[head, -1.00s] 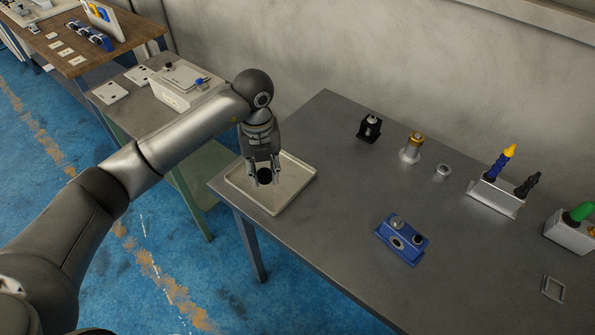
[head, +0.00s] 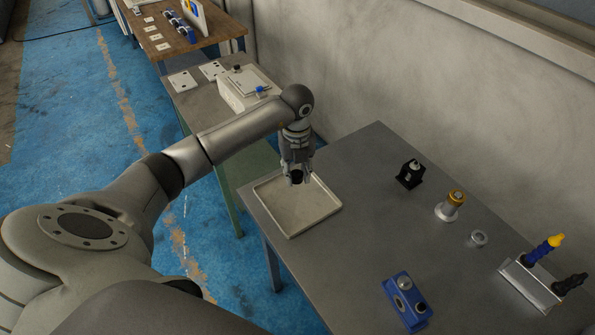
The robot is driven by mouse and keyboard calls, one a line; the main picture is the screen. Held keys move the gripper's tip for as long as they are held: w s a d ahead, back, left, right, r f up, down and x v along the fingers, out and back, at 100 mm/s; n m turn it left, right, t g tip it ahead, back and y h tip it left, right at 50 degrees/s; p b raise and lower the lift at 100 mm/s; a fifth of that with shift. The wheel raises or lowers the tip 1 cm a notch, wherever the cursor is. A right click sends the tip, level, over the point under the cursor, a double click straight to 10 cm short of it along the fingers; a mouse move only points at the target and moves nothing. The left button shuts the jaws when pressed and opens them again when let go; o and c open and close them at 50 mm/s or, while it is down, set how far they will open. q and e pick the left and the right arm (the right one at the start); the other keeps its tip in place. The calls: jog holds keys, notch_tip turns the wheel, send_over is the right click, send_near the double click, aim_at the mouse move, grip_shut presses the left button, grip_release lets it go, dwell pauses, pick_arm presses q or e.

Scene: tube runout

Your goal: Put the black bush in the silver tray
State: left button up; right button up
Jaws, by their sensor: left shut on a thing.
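The black bush (head: 297,177) is a small dark round piece between the fingertips of my left gripper (head: 297,178). The gripper is shut on it and points down. The silver tray (head: 322,219) is a shallow, square, pale metal tray at the left corner of the grey table. The gripper and bush appear over the far part of the tray; how high they are above its floor I cannot tell. The tray looks empty. My right gripper is not in view.
On the grey table (head: 345,279) stand a black block (head: 409,176), a silver and gold cylinder (head: 450,206), a small ring (head: 478,238), a blue fixture (head: 407,301) and a hose holder (head: 530,283). A side table with a white box (head: 243,91) is behind my left arm.

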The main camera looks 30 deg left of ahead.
pick_arm(q)
notch_tip(320, 180, down, 5)
jog(key=b, duration=0.3)
jog(key=shift+f+b, duration=0.15)
jog(key=shift+b, duration=0.25)
jog(key=shift+f+b, duration=0.3)
jog(key=shift+f, duration=0.25)
jog(key=o, duration=0.9)
jog(key=shift+c, duration=0.2)
jog(key=shift+o, duration=1.3)
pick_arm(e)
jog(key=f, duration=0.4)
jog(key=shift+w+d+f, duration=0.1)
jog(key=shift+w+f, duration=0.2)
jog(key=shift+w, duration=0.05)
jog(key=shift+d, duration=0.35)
pick_arm(q)
jog(key=shift+r, duration=0.15)
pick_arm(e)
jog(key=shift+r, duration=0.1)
